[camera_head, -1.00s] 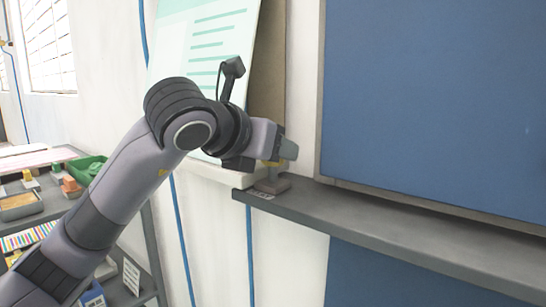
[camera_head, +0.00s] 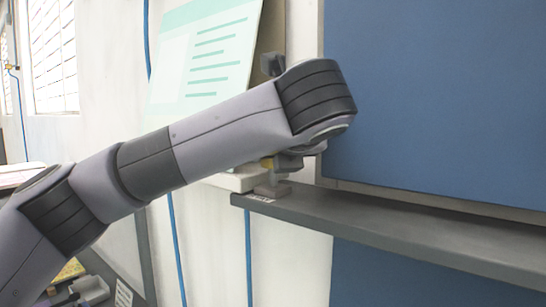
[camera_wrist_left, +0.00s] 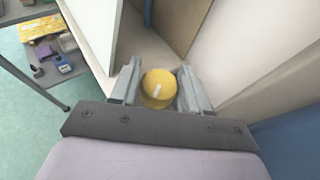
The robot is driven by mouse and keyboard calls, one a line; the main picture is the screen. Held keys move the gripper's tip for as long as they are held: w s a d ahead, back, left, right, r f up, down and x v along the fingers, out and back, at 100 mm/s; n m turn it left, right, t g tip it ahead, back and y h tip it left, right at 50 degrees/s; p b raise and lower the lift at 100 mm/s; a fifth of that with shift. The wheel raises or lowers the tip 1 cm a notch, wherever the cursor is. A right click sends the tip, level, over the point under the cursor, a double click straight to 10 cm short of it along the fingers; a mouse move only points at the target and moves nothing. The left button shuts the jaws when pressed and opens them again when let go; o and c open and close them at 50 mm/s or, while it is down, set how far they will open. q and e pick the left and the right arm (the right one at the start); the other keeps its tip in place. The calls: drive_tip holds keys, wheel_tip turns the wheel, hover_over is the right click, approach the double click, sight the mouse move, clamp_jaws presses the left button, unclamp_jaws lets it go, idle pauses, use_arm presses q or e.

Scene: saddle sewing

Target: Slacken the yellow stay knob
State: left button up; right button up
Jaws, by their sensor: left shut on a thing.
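The yellow stay knob (camera_wrist_left: 158,90) is a round knob with a short white mark on its top, seen between my left gripper's fingers in the left wrist view. A small yellow part of it (camera_head: 267,163) shows under my arm in the head view, above a grey-brown block (camera_head: 272,190) at the shelf's end. My left gripper (camera_wrist_left: 160,84) is shut on the knob, one finger on each side. In the head view my wrist mostly hides the gripper. My right gripper is in neither view.
A grey shelf (camera_head: 400,232) runs right from the knob, below a large blue panel (camera_head: 440,100). A white and green board (camera_head: 205,60) leans behind my arm. In the left wrist view, a rack with small items (camera_wrist_left: 62,45) stands at upper left.

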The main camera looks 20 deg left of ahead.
use_arm(q)
drive_tip(key=shift+n+g+y, duration=0.3)
drive_tip(key=shift+n+y, duration=0.2)
idle(0.3)
drive_tip(key=o, duration=0.7)
drive_tip(key=shift+b+v, duration=0.5)
drive_tip(key=shift+v, duration=3.1)
